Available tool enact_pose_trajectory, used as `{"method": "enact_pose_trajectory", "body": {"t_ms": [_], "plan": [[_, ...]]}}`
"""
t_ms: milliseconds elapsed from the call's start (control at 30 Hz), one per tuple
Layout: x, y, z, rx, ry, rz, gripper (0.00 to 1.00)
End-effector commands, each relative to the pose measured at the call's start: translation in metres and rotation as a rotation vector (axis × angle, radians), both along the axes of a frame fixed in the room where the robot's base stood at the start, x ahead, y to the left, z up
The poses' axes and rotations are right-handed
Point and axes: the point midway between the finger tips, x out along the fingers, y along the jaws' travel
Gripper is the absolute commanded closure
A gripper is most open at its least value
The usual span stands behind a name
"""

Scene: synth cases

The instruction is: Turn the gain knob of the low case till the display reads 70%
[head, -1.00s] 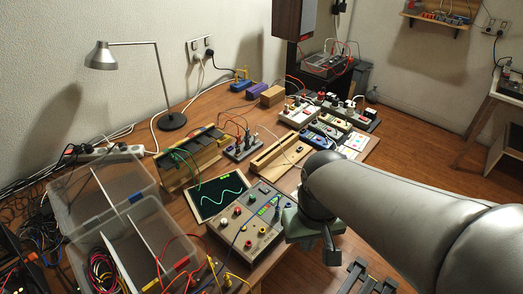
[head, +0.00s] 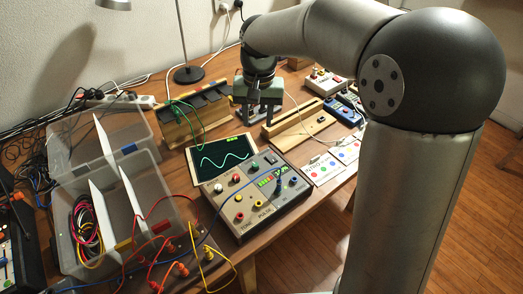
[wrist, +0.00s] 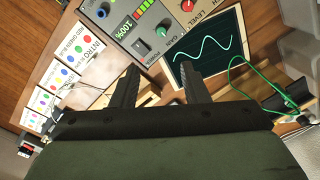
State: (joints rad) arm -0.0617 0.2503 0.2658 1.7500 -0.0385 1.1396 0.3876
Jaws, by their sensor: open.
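The low case (head: 262,212) is a grey-beige box with coloured knobs and sockets, in front of the scope screen. Its gain knob (wrist: 161,31) is green, beside the GAIN label; it also shows in the head view (head: 254,168). The display (wrist: 122,27) has small green text that appears to read 100%. My gripper (head: 257,120) is open and empty, fingers pointing down, behind the case's far edge and apart from the knob. In the wrist view my gripper (wrist: 158,82) has both fingers apart, with the knob beyond their tips.
The scope screen (head: 222,158) with a green wave adjoins the case's far left side. A clear divided box (head: 150,215) with cables stands left. A wooden slotted block (head: 295,120) and cards (head: 325,168) lie right.

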Motion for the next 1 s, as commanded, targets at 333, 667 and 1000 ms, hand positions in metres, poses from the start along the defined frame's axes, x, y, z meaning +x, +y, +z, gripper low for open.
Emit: {"method": "enact_pose_trajectory", "body": {"t_ms": [333,667,1000], "plan": [[0.0,0.002,-0.054,-0.001,0.004,0.001,0.59],[0.0,0.005,-0.126,0.0,0.004,0.001,0.59],[0.0,0.006,-0.168,0.001,0.001,0.001,0.59]]}}
